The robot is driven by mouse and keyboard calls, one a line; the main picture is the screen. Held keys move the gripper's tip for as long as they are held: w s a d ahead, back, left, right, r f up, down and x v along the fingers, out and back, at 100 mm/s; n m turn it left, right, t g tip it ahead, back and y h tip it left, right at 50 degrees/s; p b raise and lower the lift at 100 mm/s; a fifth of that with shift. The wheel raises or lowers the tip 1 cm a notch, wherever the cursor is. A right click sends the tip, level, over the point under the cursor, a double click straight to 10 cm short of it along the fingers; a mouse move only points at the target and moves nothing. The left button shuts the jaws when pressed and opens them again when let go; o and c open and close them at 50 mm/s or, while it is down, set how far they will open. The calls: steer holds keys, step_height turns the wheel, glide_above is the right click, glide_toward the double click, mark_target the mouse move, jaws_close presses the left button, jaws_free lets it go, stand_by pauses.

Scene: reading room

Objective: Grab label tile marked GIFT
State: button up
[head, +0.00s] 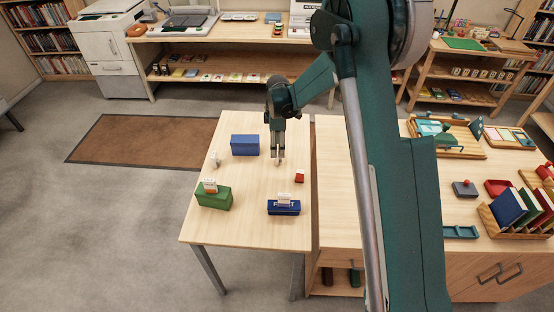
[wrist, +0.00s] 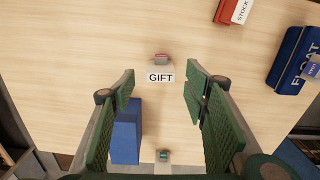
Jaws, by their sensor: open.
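The label tile marked GIFT (wrist: 160,77) is white with black letters. In the wrist view it sits near the middle, with a small grey and red piece just beyond it. My gripper (wrist: 160,88) is open, its two green fingers on either side of the tile with clear gaps; neither finger appears to touch it. In the head view my gripper (head: 278,158) points down at the light wood table, and the tile is too small to read there.
A blue block (head: 245,145) stands close by, beside the left finger in the wrist view (wrist: 126,135). A red block (wrist: 228,11) has a STOCK label; a blue holder (wrist: 290,62) reads FLOAT. A green block (head: 213,196) is at the table's (head: 225,228) front left.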

steer(key=shift+f, duration=1.2)
steer(key=shift+f, duration=0.15)
steer(key=shift+s+a+f, duration=0.1)
steer(key=shift+f, duration=2.35)
steer(key=c, duration=1)
